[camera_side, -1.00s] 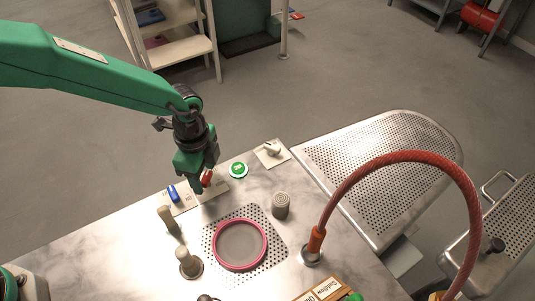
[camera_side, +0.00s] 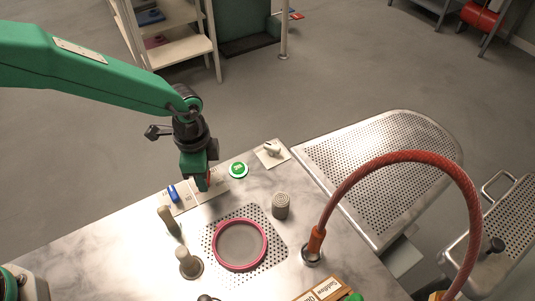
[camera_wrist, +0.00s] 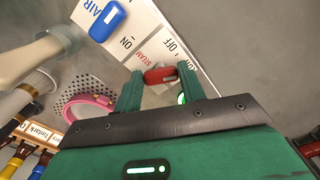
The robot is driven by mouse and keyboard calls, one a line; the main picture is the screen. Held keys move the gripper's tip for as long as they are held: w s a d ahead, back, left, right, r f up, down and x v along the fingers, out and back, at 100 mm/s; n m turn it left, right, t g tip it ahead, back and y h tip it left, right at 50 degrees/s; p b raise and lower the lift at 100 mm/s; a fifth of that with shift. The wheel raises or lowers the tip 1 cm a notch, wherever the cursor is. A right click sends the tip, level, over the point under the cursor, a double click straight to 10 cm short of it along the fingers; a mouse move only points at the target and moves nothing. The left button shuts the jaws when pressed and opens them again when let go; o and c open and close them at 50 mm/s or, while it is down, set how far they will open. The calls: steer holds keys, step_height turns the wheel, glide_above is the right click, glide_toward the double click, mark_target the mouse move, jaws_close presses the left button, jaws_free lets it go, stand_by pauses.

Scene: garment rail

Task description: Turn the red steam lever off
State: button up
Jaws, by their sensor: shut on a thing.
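The red steam lever (camera_wrist: 161,75) shows in the wrist view between the two green fingers of my gripper (camera_wrist: 159,82), which is shut on it. It lies beside a white label plate (camera_wrist: 158,38) where the words STEAM and OFF can be read. In the side view my gripper (camera_side: 203,184) points down at the plate, and only a sliver of the red lever (camera_side: 208,180) shows; the rest is hidden behind the fingers. The lever's exact angle against its marks cannot be told.
A blue lever (camera_side: 173,192) on the AIR plate is close on the left. A green round button (camera_side: 238,170) and a white-plated switch (camera_side: 272,150) sit to the right. Two tan posts (camera_side: 169,220) and a pink ring (camera_side: 240,244) over a perforated plate are nearer the camera.

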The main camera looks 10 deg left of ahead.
steer(key=n, duration=0.5)
steer(key=shift+s+n, duration=0.1)
steer(key=shift+n, duration=0.2)
steer(key=shift+d+r, duration=0.1)
steer(key=o, duration=1)
steer(key=shift+r, duration=3.85)
steer(key=shift+r, duration=0.1)
